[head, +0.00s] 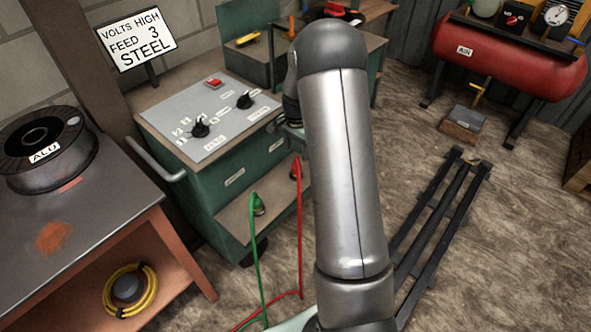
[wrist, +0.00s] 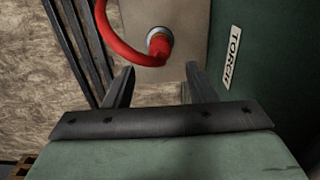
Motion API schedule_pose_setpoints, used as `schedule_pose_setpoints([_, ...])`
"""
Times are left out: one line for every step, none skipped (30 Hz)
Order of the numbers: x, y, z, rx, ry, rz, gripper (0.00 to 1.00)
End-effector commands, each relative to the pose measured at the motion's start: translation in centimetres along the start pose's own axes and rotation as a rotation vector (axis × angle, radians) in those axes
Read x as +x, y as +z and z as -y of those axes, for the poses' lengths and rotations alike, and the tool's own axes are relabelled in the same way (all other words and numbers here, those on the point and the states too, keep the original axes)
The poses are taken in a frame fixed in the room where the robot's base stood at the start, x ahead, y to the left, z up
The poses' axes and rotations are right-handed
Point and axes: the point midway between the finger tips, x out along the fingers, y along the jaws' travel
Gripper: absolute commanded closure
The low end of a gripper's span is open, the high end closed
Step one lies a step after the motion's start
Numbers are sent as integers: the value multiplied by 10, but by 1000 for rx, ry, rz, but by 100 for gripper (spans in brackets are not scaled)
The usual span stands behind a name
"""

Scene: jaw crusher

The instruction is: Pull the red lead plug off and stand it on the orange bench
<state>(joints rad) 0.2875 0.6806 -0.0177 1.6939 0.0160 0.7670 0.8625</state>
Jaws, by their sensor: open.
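The red lead plug (head: 296,168) sits on the lower ledge of the green welding cabinet, with its red lead running down to the floor. In the wrist view the red plug (wrist: 159,44) stands in a round metal socket, its lead curving off to the left. My gripper (wrist: 159,70) is open and empty. The plug lies just beyond the fingertips, roughly midway between them, and no contact shows. In the head view my arm hides most of the gripper. The orange bench (head: 158,226), with a grey top and orange frame, stands at the left.
A green plug (head: 259,206) with a green lead is on the same ledge. The cabinet (head: 235,175) carries a knob panel and a side handle. A black ALU spool (head: 40,165) stands on the bench's back; its front top is clear. Dark rails (head: 440,220) lie on the floor.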

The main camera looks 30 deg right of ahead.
Motion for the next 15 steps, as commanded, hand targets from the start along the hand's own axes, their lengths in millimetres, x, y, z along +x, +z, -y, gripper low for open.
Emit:
schedule_pose_setpoints([0,0,0,-1,0,0,49])
schedule_pose_setpoints([1,0,0,-1,0,0,49])
schedule_pose_setpoints([2,0,0,-1,0,0,49])
schedule_pose_setpoints([3,0,0,-1,0,0,49])
schedule_pose_setpoints([4,0,0,-1,0,0,49])
schedule_pose_setpoints([7,0,0,-1,1,1,49])
schedule_pose_setpoints([9,0,0,-1,1,1,49])
schedule_pose_setpoints([12,0,0,-1,1,1,49])
schedule_pose_setpoints([15,1,0,-2,1,1,49])
schedule_pose_setpoints([18,1,0,-2,1,1,49])
schedule_pose_setpoints([22,1,0,-2,1,1,49])
schedule_pose_setpoints([27,1,0,-2,1,1,49])
schedule_pose_setpoints([31,1,0,-2,1,1,49])
schedule_pose_setpoints([35,1,0,-3,1,1,49])
schedule_pose_setpoints([41,1,0,-3,1,1,49])
